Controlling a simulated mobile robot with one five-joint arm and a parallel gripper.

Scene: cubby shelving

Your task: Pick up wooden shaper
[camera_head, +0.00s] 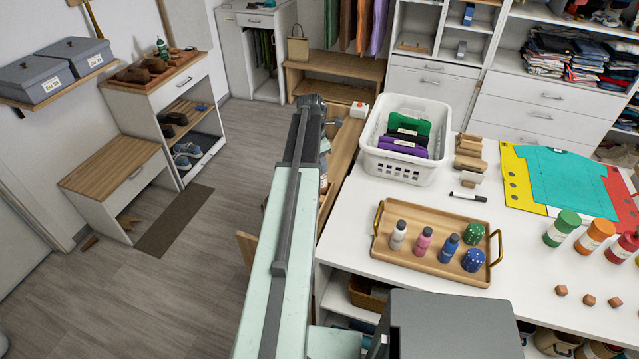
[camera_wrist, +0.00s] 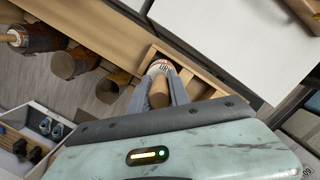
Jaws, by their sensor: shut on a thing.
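In the wrist view my gripper (camera_wrist: 160,79) is shut on a tan wooden piece with a rounded end (camera_wrist: 158,95), which I take to be the wooden shaper. It sits between the two grey fingers. A round white-and-orange part with dark lettering (camera_wrist: 162,67) shows just beyond it; I cannot tell whether it belongs to the shaper. A light wooden tray or box (camera_wrist: 207,84) lies around and below the fingers.
Several brown cylindrical things (camera_wrist: 68,63) lie on a wooden surface left of the gripper. In the head view a white table (camera_head: 345,232) stands right of my arm, bearing a white basket (camera_head: 368,165) and a wooden tray (camera_head: 400,262).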

